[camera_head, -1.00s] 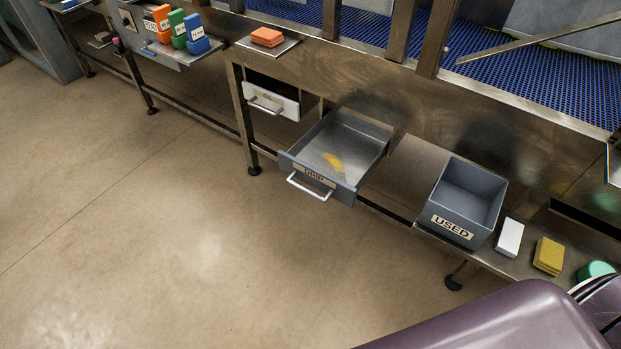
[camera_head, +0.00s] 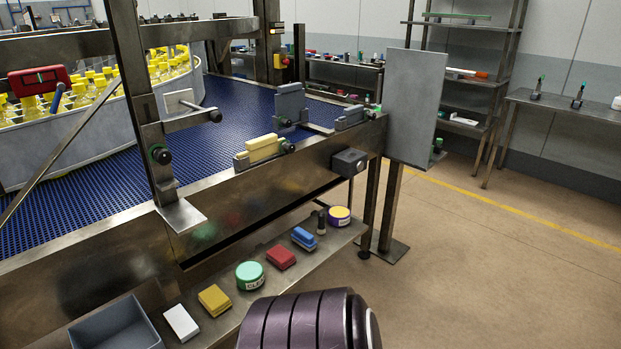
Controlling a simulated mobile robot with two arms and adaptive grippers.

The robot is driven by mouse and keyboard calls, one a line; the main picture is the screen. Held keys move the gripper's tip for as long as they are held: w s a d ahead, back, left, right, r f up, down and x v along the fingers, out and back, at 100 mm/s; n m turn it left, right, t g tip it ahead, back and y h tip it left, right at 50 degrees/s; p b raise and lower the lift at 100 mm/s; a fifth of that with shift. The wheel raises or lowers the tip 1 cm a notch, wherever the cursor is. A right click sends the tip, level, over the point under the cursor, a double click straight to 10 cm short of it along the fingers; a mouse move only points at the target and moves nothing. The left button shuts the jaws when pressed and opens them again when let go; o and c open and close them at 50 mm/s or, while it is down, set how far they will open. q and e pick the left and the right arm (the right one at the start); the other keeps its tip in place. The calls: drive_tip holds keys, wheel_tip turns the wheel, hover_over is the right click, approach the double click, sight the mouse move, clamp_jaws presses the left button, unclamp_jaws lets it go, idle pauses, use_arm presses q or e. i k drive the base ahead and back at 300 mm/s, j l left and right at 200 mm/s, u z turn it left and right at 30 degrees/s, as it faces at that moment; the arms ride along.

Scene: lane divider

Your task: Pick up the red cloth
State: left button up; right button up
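The red cloth (camera_head: 281,257) is a small folded red block lying on the low metal shelf below the conveyor. It lies between a round green-lidded tin (camera_head: 250,275) and a blue folded cloth (camera_head: 304,238). A dark purple, ribbed part of my own body shows at the bottom, in front of the shelf and apart from the red cloth in the picture. Neither of my grippers is in view.
A yellow cloth (camera_head: 214,299), a white block (camera_head: 181,322) and a grey bin (camera_head: 116,328) stand left along the shelf (camera_head: 227,322). A yellow-lidded tin (camera_head: 339,215) and a dark bottle (camera_head: 321,222) stand right. The floor (camera_head: 470,270) at right is clear.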

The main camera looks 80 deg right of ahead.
sight(278, 255)
drive_tip(key=z, duration=2.5)
